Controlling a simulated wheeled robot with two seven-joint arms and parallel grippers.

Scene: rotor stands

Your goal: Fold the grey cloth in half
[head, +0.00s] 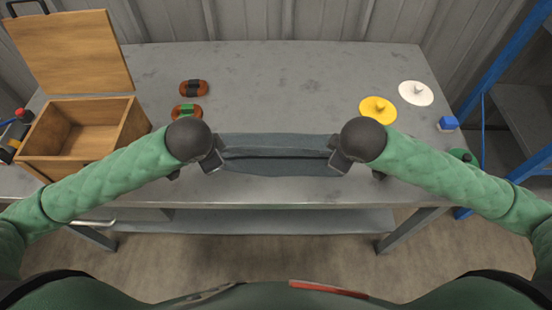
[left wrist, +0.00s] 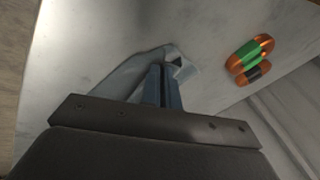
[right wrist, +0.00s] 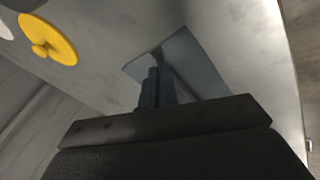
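The grey cloth (head: 275,165) lies near the table's front edge, stretched between my two grippers, with a crease or raised fold running across it from left to right. My left gripper (head: 214,160) is at the cloth's left end and my right gripper (head: 338,160) at its right end. In the left wrist view, the cloth (left wrist: 135,75) lies around the left fingers (left wrist: 165,85), which are close together. In the right wrist view, the cloth (right wrist: 190,65) shows beyond the right fingers (right wrist: 157,85), also close together. Both look shut on cloth, though the fingertips are partly hidden.
An open wooden box (head: 82,135) stands at the left. Orange-brown rolls, one with a black band (head: 194,88) and one with a green band (head: 187,112), lie behind my left gripper. The back middle is clear.

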